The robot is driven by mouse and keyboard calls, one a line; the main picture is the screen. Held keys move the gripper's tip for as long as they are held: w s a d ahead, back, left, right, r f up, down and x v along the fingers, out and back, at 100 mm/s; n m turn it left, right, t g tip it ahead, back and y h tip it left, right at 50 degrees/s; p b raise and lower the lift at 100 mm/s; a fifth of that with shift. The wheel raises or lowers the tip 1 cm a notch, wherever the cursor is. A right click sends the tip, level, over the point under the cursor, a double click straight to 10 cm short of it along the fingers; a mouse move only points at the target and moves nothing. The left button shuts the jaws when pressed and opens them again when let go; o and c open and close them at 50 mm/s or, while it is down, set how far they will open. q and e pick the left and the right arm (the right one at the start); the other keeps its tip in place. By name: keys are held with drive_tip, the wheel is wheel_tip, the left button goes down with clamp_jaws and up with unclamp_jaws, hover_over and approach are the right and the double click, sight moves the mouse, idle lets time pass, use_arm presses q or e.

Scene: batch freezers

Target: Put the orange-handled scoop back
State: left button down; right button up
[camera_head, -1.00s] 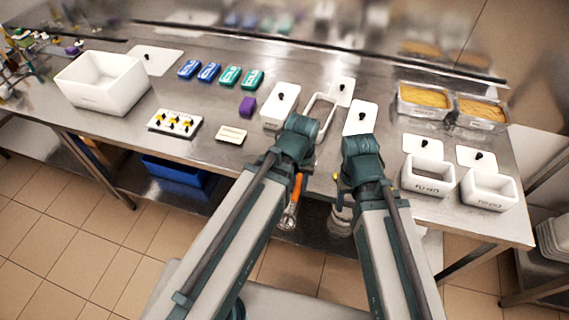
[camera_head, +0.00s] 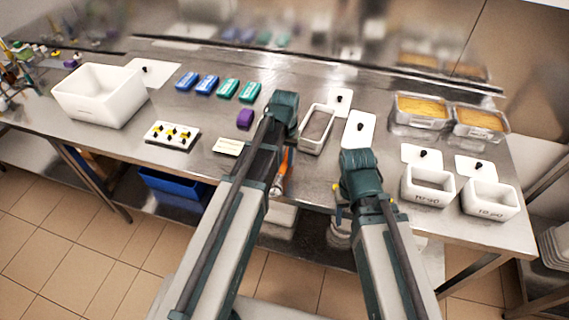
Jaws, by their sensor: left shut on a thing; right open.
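The orange-handled scoop (camera_head: 284,162) shows beside my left forearm, near the table's front edge. Its handle is orange and its metal end points down toward the picture's bottom. My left gripper (camera_head: 282,112) is over the table, left of an open white-rimmed narrow bin (camera_head: 302,148) with a grey-brown inside. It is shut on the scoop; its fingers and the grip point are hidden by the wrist. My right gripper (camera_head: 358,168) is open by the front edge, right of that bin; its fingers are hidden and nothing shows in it.
White lids with black knobs (camera_head: 361,133) lie right of the bin. Two small white tubs (camera_head: 428,198) and two yellow-filled trays (camera_head: 421,122) stand at the right. Blue and green packs (camera_head: 228,90), a purple block (camera_head: 245,118) and a large white bin (camera_head: 98,108) are left.

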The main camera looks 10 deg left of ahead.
sight(284, 162)
use_arm(q)
drive_tip(key=f+b, duration=0.2)
drive_tip(key=w+f+b, duration=0.1)
drive_tip(key=shift+a, duration=0.25)
drive_tip(key=shift+f+b, duration=0.3)
drive_tip(key=shift+f, duration=0.05)
drive_tip(key=shift+f, duration=0.15)
drive_tip(key=c, duration=0.7)
unclamp_jaws()
wheel_tip(284, 162, up, 12)
drive_tip(key=p, duration=1.2)
drive_tip(key=shift+r, duration=0.25)
drive_tip(key=s+d+m, duration=0.1)
drive_tip(key=s+d, duration=0.2)
drive_tip(key=s, duration=0.2)
drive_tip(key=s+d+m, duration=0.1)
drive_tip(key=s+d, duration=0.3)
drive_tip(key=s, duration=0.2)
drive_tip(key=s+d+m+y, duration=0.1)
drive_tip(key=s+d, duration=0.2)
drive_tip(key=s, duration=0.3)
drive_tip(key=shift+d, duration=0.2)
